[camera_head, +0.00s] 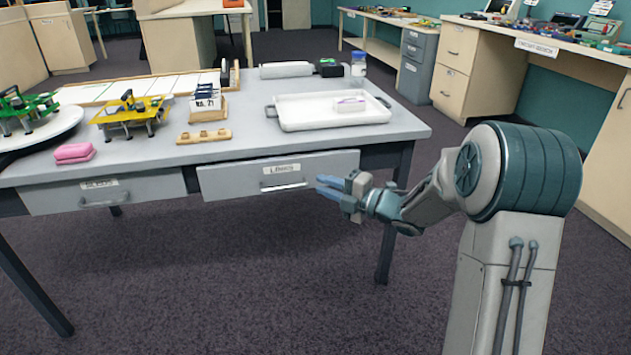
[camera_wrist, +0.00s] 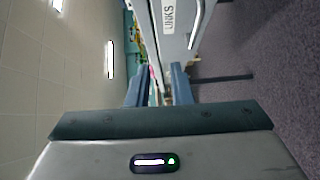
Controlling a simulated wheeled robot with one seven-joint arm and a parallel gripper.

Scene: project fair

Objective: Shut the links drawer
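The links drawer (camera_head: 240,180) is the right-hand drawer under the grey table. It has a pale grey front, a LINKS label and a bar handle (camera_head: 284,186). Its front looks set forward of the table edge, so it seems partly open; how far is hard to tell. My gripper (camera_head: 324,186) is at the lower right part of the drawer front, with its blue fingers pointing left. In the wrist view the fingers (camera_wrist: 160,84) are apart, with nothing clearly held. The drawer front (camera_wrist: 178,40) lies just beyond them there; contact cannot be told.
Another labelled drawer (camera_head: 130,189) sits to the left. A dark table leg (camera_head: 393,225) stands near my arm. Carpet in front is clear.

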